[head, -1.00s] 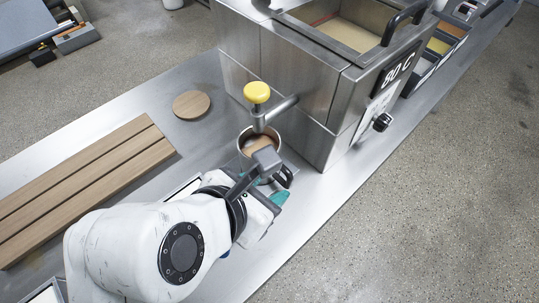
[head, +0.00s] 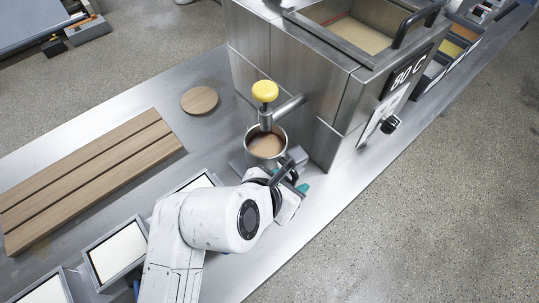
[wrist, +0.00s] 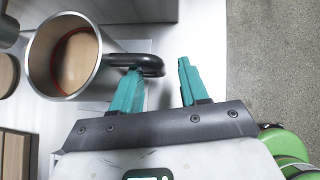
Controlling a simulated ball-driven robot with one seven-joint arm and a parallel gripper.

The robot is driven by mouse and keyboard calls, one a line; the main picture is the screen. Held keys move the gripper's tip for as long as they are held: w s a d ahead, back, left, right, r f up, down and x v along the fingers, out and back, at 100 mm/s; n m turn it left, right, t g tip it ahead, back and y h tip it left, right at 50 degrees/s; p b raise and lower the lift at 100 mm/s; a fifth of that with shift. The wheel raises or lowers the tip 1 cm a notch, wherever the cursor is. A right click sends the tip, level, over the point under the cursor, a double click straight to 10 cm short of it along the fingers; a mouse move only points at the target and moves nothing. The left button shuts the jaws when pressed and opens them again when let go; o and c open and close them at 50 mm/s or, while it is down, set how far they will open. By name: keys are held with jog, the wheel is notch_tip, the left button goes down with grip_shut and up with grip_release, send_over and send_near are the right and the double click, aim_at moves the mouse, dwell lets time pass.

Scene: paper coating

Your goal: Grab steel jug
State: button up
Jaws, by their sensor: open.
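The steel jug (head: 266,148) stands upright under the tap with the yellow knob and holds a tan liquid. In the wrist view the jug (wrist: 42,62) is at the upper left, and its black handle (wrist: 140,61) points right toward my fingers. My gripper (wrist: 160,85) is open, with two teal fingers. The left fingertip lies close to or overlaps the handle; the right fingertip is beyond the handle's end. I cannot tell whether they touch. In the head view my gripper (head: 296,182) is beside the jug's near right side, and my arm partly hides the handle.
The steel tank (head: 300,85) marked 80 C stands right behind the jug, with its tap (head: 285,107) above it. A round wooden disc (head: 199,100), a slatted wooden board (head: 90,175) and white-filled trays (head: 118,250) lie on the steel table. The table's right edge is close to my gripper.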

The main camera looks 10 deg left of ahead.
jog(key=shift+w+f, duration=0.15)
grip_shut()
dwell(0.4)
